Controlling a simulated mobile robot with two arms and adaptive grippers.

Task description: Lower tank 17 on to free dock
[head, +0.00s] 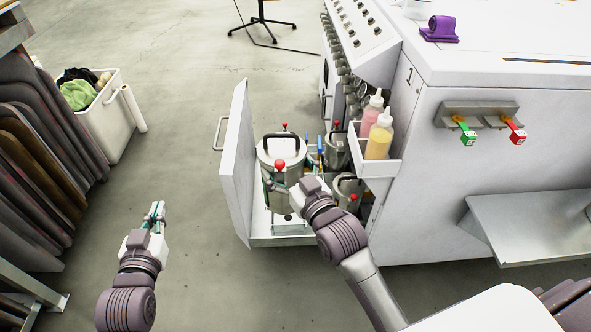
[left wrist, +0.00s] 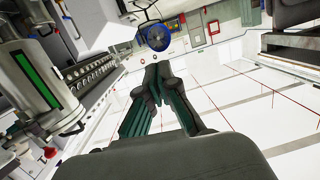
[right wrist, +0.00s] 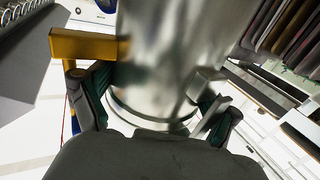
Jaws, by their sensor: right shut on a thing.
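A steel tank (head: 268,155) with a black top handle and a red knob is in the open pull-out of the white machine. It fills the middle of the right wrist view (right wrist: 165,60). No number is readable. My right gripper (head: 272,184) is at the tank's near side, shut on it; its fingers show either side of the steel body in the right wrist view (right wrist: 155,112). I cannot tell whether the tank's base touches the tray (head: 282,240). My left gripper (head: 156,212) is empty, its fingertips together, left of the pull-out. The free dock is not clearly visible.
Smaller steel tanks (head: 338,152) stand behind and right, partly hidden. The pull-out's white front panel (head: 238,160) stands at left. A side bin with pink and yellow bottles (head: 379,144) juts out at right. Floor at left is clear up to a white bin (head: 122,130).

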